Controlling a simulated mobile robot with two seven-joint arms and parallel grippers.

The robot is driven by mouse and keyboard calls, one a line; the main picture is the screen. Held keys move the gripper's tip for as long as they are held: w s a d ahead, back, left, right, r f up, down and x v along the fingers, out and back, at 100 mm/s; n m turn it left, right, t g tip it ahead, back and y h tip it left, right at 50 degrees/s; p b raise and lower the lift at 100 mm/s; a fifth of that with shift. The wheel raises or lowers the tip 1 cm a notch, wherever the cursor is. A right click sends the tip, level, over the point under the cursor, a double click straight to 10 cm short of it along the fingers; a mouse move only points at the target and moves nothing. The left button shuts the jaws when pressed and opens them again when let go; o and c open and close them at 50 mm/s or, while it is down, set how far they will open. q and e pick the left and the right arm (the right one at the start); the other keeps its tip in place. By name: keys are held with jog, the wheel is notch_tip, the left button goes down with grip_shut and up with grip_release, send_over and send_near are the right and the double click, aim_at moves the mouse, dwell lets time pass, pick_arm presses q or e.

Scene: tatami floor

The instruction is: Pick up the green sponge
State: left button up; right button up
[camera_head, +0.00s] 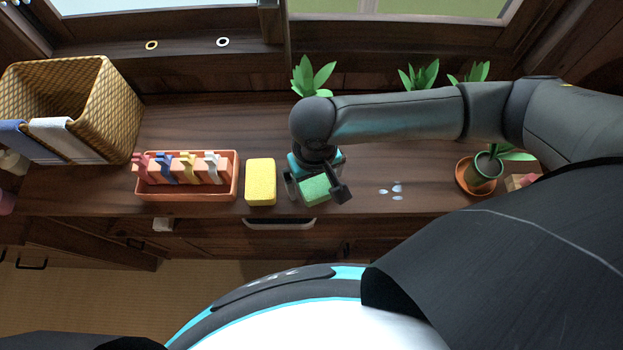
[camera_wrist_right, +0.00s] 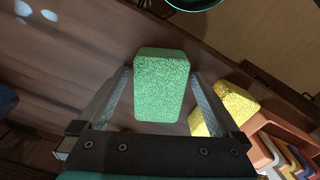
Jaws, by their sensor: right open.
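The green sponge (camera_head: 315,190) lies on the dark wooden counter, near its front edge, to the right of a yellow sponge (camera_head: 260,182). My right gripper (camera_head: 317,190) is over the green sponge with one finger on each side of it. In the right wrist view the green sponge (camera_wrist_right: 161,85) sits between the two open fingers (camera_wrist_right: 161,100), with small gaps showing beside it. The yellow sponge (camera_wrist_right: 235,105) is just outside one finger there. My left gripper is not in view.
An orange tray (camera_head: 190,196) with several coloured pegs stands left of the yellow sponge. A wicker basket (camera_head: 110,100) is at the far left. A potted plant (camera_head: 485,172) stands at the right. Small pale pieces (camera_head: 392,190) lie right of the gripper.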

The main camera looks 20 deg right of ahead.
aim_at(314, 183)
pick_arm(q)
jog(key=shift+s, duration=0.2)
pick_arm(e)
jog(key=shift+c, duration=1.2)
jog(key=c, duration=1.2)
pick_arm(q)
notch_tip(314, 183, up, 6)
jog(key=p, duration=0.6)
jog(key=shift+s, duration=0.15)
pick_arm(e)
notch_tip(314, 183, up, 20)
jog(key=shift+r, duration=0.1)
